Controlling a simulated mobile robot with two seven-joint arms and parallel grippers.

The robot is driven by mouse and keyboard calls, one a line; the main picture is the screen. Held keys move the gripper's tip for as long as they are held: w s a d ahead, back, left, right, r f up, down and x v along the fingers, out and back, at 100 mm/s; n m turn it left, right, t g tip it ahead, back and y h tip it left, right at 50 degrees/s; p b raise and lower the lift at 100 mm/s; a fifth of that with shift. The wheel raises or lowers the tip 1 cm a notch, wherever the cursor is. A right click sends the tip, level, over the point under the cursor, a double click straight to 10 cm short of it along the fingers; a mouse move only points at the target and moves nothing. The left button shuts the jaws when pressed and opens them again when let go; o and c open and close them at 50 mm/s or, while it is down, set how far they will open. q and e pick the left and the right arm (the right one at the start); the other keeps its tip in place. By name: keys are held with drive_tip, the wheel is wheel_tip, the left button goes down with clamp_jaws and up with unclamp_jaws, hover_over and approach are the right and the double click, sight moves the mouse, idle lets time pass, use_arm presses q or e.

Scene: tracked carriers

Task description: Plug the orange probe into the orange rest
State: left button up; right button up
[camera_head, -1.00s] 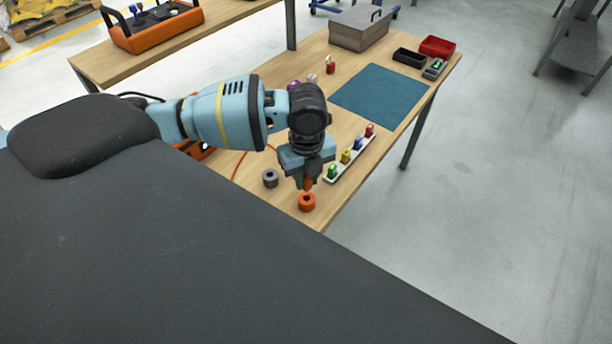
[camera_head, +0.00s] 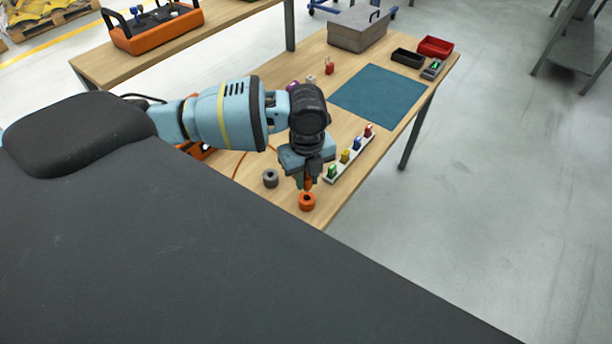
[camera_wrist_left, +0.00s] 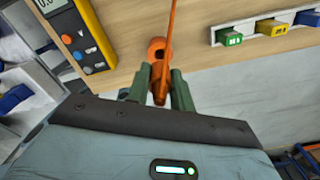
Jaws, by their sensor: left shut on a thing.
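The orange rest (camera_head: 307,202) is a short ring with a dark hole, standing near the front corner of the wooden table; it also shows in the left wrist view (camera_wrist_left: 157,46). My left gripper (camera_head: 307,184) is shut on the orange probe (camera_head: 308,183), pointing down just above the rest. In the left wrist view the probe (camera_wrist_left: 160,88) sits between the green fingers (camera_wrist_left: 158,92), with its orange cable running up. The probe's tip is hard to see, so I cannot tell whether it touches the rest. My right gripper is not in view.
A grey ring (camera_head: 270,178) stands left of the orange rest. A white strip (camera_head: 350,160) with several coloured connectors lies close on the right. A blue mat (camera_head: 380,95) lies farther back.

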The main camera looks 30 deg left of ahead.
sight(307, 189)
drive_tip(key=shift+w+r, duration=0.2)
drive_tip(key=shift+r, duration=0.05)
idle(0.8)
use_arm(q)
drive_tip(key=shift+f+b, duration=0.4)
drive_tip(key=shift+f, duration=1.9)
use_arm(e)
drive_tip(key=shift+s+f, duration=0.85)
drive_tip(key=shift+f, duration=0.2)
use_arm(q)
drive_tip(key=o, duration=1)
drive_tip(key=shift+o, duration=0.2)
wheel_tip(307, 189, up, 7)
drive_tip(key=shift+f, duration=0.15)
drive_tip(key=shift+r, duration=0.6)
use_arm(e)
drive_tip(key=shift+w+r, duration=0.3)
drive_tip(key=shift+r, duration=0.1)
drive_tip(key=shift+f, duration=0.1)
